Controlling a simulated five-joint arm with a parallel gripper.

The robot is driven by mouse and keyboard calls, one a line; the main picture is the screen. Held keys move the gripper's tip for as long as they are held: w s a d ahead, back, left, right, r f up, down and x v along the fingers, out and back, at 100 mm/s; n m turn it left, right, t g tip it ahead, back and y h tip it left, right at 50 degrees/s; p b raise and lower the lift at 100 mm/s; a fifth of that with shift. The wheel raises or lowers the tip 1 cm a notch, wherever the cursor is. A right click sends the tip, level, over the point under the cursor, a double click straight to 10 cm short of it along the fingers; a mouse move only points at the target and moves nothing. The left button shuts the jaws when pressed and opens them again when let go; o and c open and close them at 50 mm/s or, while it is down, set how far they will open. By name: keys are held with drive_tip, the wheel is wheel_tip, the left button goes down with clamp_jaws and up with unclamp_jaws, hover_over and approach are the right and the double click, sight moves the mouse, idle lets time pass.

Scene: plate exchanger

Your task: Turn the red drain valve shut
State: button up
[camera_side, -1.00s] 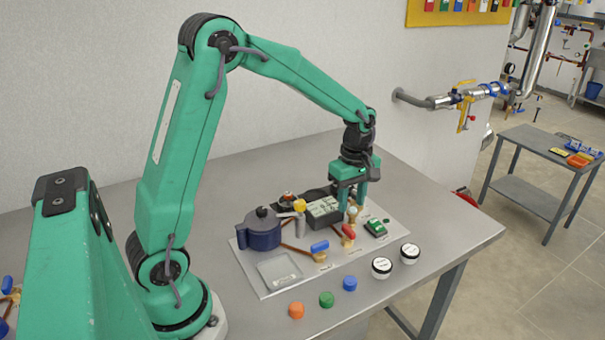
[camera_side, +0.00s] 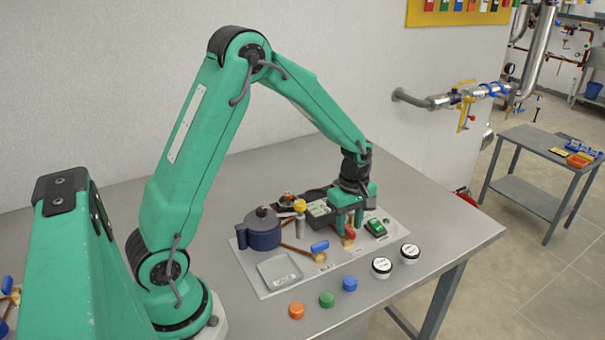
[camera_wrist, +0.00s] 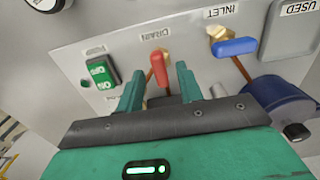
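The red drain valve handle (camera_wrist: 159,68) stands out from the panel below the DRAIN label in the wrist view. In the side view the red handle (camera_side: 350,233) shows just beside my gripper's fingers. My gripper (camera_wrist: 158,88) is open, with one green finger on each side of the lower part of the handle and a gap visible on both sides. In the side view my gripper (camera_side: 349,225) points down over the panel. The valve's body is partly hidden behind the fingers.
The blue inlet valve handle (camera_wrist: 235,46) is to the right of the drain handle. A green switch (camera_wrist: 103,75) is to its left. A dark blue pot (camera_side: 262,232) stands on the panel board (camera_side: 248,270).

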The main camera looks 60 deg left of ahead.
drive_tip(key=shift+f, duration=0.35)
drive_tip(key=shift+c, duration=0.5)
clamp_jaws()
